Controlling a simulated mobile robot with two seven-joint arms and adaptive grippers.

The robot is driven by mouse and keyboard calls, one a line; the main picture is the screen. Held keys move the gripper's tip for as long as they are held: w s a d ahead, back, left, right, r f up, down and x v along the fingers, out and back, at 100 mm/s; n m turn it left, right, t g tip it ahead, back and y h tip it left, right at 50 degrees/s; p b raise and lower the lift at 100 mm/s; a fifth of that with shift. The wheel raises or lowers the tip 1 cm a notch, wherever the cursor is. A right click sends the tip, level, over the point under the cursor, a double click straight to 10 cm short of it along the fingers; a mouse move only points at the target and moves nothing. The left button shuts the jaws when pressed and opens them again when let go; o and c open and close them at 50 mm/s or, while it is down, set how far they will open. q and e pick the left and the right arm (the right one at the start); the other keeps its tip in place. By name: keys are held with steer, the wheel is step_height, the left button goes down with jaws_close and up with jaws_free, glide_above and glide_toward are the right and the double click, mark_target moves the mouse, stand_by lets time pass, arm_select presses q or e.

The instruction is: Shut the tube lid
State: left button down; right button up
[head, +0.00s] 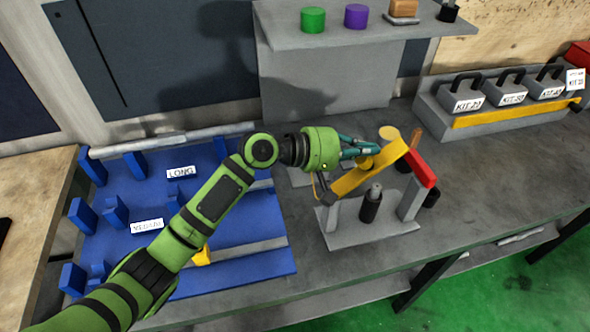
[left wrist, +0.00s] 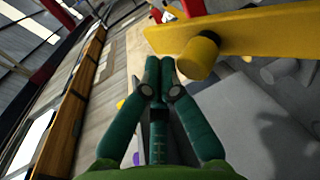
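A yellow bar (head: 368,176), which looks like the tube lid, slants above a grey stand (head: 371,236) on the bench. A yellow knob (left wrist: 198,58) sticks out from its side. A red block (head: 421,168) sits at the stand's right post. A dark cylinder with a grey top (head: 371,205) stands on the base below the bar. My left gripper (head: 371,150) is at the bar's far side, its fingers close to the knob. In the left wrist view the fingertips (left wrist: 159,73) are together, with nothing seen between them, left of the knob. Contact is unclear. My right gripper is out of view.
A blue rack (head: 239,262) with labelled slots lies left of the stand. A shelf (head: 365,36) with coloured cylinders stands behind. Boxes labelled as kits (head: 503,93) stand at the back right. The bench (head: 475,190) is clear right of the stand.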

mark_target(382, 159)
arm_select(q)
steer(key=d+f, duration=0.1)
steer(key=w+d+f, duration=0.1)
steer(key=d, duration=0.1)
steer(key=shift+d+f, duration=0.2)
steer(key=shift+f, duration=0.1)
steer(key=shift+w+d+f+y, duration=0.15)
steer(key=shift+d+y, duration=0.15)
steer(key=shift+w+d+f+g+y, duration=0.15)
steer(key=shift+d+f+g+y, duration=0.15)
steer(key=shift+d+f+y, duration=0.25)
steer(key=shift+w+d+f, duration=0.1)
steer(key=shift+d+f, duration=0.2)
steer(key=shift+f, duration=0.4)
